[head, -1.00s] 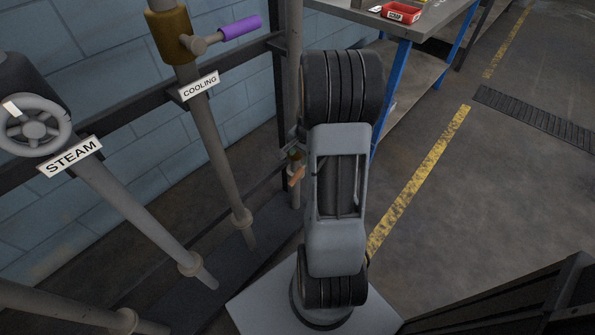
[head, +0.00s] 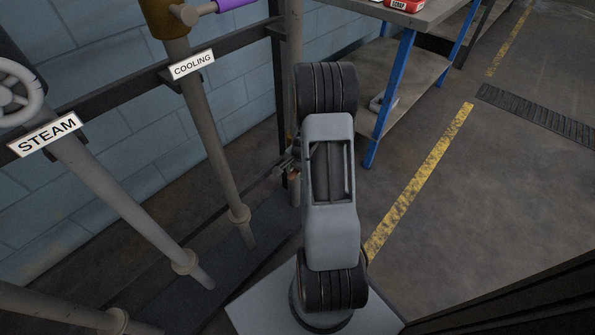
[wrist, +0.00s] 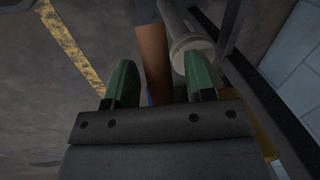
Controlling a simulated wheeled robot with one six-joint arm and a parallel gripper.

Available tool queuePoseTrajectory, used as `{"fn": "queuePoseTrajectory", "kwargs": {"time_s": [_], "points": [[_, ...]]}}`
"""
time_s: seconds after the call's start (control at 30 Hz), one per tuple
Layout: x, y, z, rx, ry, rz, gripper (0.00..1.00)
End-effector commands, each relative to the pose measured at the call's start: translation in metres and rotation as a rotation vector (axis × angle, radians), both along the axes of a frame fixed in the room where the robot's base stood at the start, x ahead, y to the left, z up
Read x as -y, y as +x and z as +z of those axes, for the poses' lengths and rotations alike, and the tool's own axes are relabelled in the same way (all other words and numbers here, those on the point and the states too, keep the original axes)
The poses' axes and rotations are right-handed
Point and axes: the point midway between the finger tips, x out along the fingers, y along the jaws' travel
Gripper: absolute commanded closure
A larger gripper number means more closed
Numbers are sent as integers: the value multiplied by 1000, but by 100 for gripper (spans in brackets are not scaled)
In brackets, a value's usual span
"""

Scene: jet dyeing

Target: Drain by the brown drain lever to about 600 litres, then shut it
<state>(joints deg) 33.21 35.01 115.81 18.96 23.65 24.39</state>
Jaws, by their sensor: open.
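The brown drain lever (wrist: 152,62) reaches down between the two green fingers of my gripper (wrist: 160,68) in the wrist view. The fingers stand apart, with the lever between them and visible space on both sides; contact is not clear. In the head view my gripper (head: 287,164) is small beside my arm, at the lower part of a vertical pipe. Only a bit of the brown lever (head: 293,176) shows there, mostly covered by the gripper. No litre reading is in view.
A grey pipe (wrist: 190,45) with a flange is close to the right finger. A blue-legged bench (head: 404,85) is behind my arm.

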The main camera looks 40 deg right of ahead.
Motion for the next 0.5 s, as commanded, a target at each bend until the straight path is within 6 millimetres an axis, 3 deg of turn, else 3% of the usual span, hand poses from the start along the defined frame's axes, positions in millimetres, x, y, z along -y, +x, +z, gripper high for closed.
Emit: {"fn": "queuePoseTrajectory", "kwargs": {"time_s": [0.3, 0.5], "points": [[0, 0, -2, 0, 0, 0, 50], [0, 0, -2, 0, 0, 1, 69]]}}
